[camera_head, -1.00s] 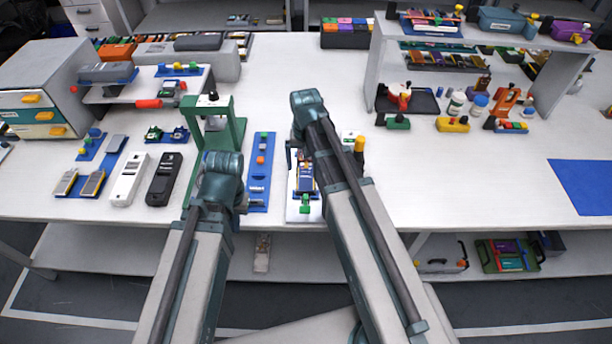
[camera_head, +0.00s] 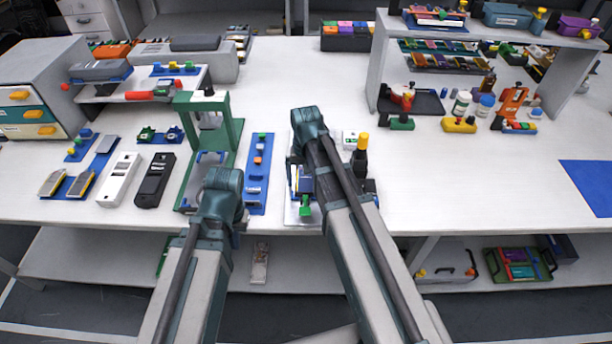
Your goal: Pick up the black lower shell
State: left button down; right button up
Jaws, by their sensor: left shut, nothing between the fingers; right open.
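The black lower shell (camera_head: 155,180) lies on the white table at the left, long side running front to back. A white shell (camera_head: 119,180) of similar shape lies just left of it, apart from it. My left gripper (camera_head: 238,218) is near the front table edge, right of the black shell and clear of it. It is shut and empty, with its fingers mostly hidden behind my wrist. My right gripper (camera_head: 293,172) is open over a small white fixture (camera_head: 294,218), further right, and partly hidden by my arm. Neither gripper touches the black shell.
A green press stand (camera_head: 229,140) rises between the black shell and my arms. A blue strip (camera_head: 257,175) with small parts stands right of it. Two grey-yellow cells on a blue tray (camera_head: 62,194) lie left of the shells. The table's right middle is clear.

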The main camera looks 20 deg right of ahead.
jog(key=c, duration=1.3)
jog(key=shift+o, duration=0.2)
notch_tip(320, 180, up, 10)
jog(key=p, duration=1)
jog(key=shift+a, duration=0.15)
